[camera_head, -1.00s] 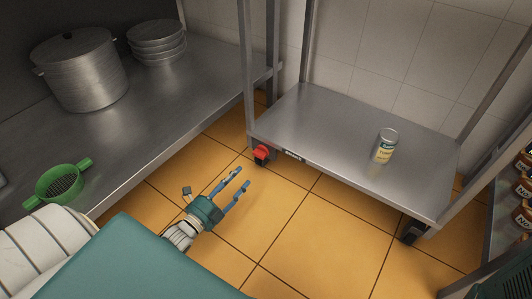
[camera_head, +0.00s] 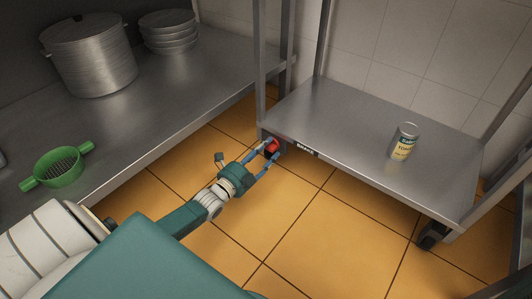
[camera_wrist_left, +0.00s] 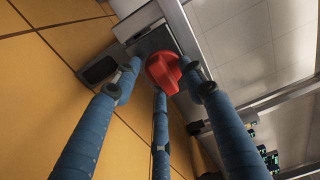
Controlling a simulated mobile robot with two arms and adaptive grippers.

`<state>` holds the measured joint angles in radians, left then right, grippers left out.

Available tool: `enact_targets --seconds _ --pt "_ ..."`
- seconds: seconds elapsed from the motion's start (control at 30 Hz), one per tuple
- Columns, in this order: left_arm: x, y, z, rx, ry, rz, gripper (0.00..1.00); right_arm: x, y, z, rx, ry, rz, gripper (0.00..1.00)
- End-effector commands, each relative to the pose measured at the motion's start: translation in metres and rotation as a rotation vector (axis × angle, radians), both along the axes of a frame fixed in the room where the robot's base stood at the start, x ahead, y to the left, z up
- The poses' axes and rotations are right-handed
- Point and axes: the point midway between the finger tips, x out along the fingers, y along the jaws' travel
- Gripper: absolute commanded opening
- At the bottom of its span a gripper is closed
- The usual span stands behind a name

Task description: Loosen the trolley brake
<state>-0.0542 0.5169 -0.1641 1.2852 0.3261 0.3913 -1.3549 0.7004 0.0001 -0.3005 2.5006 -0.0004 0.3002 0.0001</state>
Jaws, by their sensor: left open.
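The trolley (camera_head: 360,130) is a steel frame with a low shelf. Its red brake (camera_head: 271,146) is at the shelf's near left corner, beside a label on the shelf edge. My left gripper (camera_head: 268,155) is at this corner with its blue fingers open around the brake. In the left wrist view the red brake (camera_wrist_left: 163,72) lies between the fingertips of my left gripper (camera_wrist_left: 160,85), with a grey wheel part (camera_wrist_left: 100,70) behind it. I cannot tell whether any finger touches the brake. My right gripper is not in view.
A can (camera_head: 403,142) stands on the trolley shelf. A steel counter (camera_head: 130,125) on the left bears a large pot (camera_head: 90,58), stacked plates (camera_head: 168,32) and a green strainer (camera_head: 60,167). The orange tiled floor (camera_head: 310,230) before the trolley is clear.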

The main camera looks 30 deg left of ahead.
Motion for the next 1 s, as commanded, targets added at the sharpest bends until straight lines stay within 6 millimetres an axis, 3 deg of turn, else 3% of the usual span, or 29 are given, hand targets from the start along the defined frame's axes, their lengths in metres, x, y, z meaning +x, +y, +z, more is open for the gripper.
enact_targets --seconds 0.13,0.33,0.67,1.0 --pt "0.0 0.0 0.0 0.0 0.0 0.0 0.4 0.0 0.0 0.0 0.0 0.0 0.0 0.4" --pt "0.0 0.0 0.0 0.0 0.001 0.0 0.0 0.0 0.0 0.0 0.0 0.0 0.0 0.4" --pt "-0.001 0.0 0.001 -0.029 0.004 0.0 0.0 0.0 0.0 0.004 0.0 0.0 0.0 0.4" --pt "-0.001 -0.002 0.002 -0.235 0.022 0.001 0.0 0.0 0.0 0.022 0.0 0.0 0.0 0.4"
